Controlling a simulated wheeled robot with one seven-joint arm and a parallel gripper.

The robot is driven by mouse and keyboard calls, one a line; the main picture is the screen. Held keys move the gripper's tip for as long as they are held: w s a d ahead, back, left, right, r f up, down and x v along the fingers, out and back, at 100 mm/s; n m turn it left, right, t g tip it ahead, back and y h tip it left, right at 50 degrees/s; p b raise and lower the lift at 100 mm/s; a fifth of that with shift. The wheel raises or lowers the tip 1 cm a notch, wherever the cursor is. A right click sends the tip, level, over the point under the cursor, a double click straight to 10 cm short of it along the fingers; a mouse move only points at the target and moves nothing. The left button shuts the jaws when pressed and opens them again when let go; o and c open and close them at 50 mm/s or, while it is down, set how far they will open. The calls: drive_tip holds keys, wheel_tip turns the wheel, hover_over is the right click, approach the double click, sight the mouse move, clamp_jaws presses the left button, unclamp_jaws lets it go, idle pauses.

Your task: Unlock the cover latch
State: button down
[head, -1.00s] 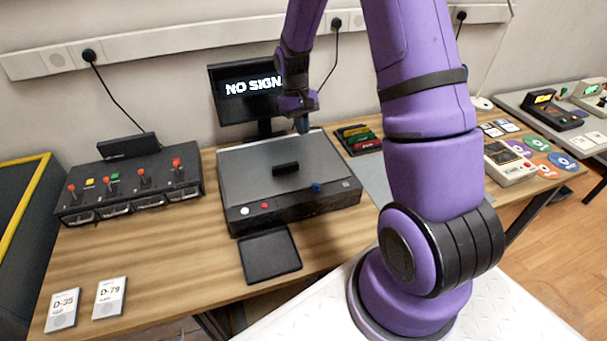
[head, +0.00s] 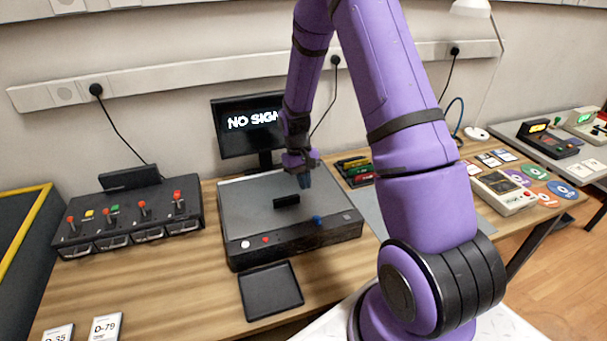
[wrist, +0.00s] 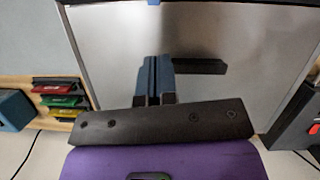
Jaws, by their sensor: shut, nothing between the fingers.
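The black box has a flat grey metal cover (head: 242,200) with a black handle (head: 286,201) on top; the handle also shows in the wrist view (wrist: 205,66). A blue latch knob (head: 317,219) sits at the front right edge of the box. A small bit of blue at the top edge of the wrist view (wrist: 153,2) appears to be the same knob. My gripper (head: 305,182) is shut and empty, its blue fingers pointing down over the cover, behind the knob and right of the handle. It shows in the wrist view too (wrist: 155,75).
White and red buttons sit on the box's front left. A black tray (head: 270,290) lies before the box. A lever panel (head: 128,215) stands left, a monitor (head: 248,128) behind. A rack of coloured modules (head: 356,168) is at right.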

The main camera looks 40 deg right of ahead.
sight(317, 218)
drive_tip(key=x, duration=0.5)
drive_tip(key=s, duration=0.3)
drive_tip(key=shift+a+f, duration=0.2)
drive_tip(key=shift+f, duration=0.05)
drive_tip(key=shift+s, duration=0.45)
drive_tip(key=shift+s+a, duration=0.2)
drive_tip(key=shift+s, duration=0.35)
drive_tip(key=shift+s+a, duration=0.15)
drive_tip(key=shift+s, duration=0.4)
